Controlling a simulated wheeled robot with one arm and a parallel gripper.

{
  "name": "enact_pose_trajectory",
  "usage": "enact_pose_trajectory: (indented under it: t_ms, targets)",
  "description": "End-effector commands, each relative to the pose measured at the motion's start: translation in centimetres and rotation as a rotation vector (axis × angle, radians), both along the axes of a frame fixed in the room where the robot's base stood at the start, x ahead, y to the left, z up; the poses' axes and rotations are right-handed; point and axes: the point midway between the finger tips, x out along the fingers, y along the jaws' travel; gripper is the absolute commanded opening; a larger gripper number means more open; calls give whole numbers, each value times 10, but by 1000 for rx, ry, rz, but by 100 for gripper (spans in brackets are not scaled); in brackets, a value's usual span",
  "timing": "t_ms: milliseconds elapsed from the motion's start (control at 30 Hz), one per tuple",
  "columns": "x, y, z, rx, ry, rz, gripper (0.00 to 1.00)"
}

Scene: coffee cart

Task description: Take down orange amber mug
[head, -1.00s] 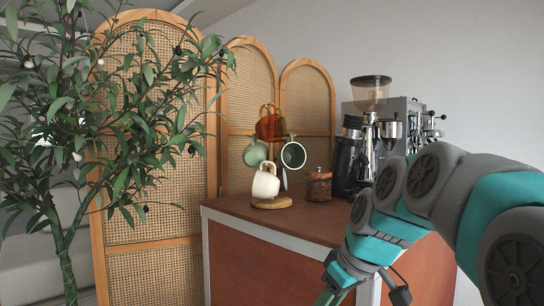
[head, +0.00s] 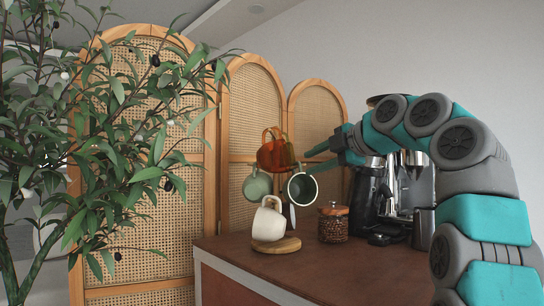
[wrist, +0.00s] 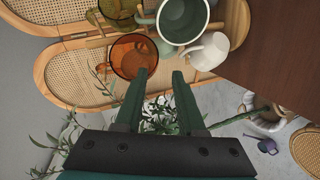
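The orange amber mug (head: 276,152) is translucent and hangs at the top of a mug stand; it also shows in the wrist view (wrist: 118,55). My gripper (head: 308,162) is open and empty just right of it, fingers pointing left. In the wrist view, the left fingertip of my gripper (wrist: 159,75) overlaps the amber mug's rim; I cannot tell whether they touch. A dark green mug (head: 301,187) hangs just below the fingers. A sage mug (head: 257,187) hangs lower left, and a white mug (head: 268,223) hangs lowest. The stand has a round wooden base (head: 286,246).
A coffee bean jar (head: 333,224) and a coffee machine (head: 413,190) stand right of the stand on the brown cart top (head: 312,268). A cane screen (head: 255,105) is behind the mugs, and a leafy plant (head: 110,140) is at left. An olive-yellow mug (wrist: 118,8) shows in the wrist view.

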Motion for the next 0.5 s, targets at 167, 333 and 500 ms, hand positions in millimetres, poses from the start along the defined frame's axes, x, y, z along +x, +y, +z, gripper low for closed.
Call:
enact_pose_trajectory:
  t_ms: [167,333,500]
  targets:
    - [2,3,6,-33,-55,19,39]
    - [15,13,0,-33,-55,19,39]
    - [19,17,-2,-32,-56,18,39]
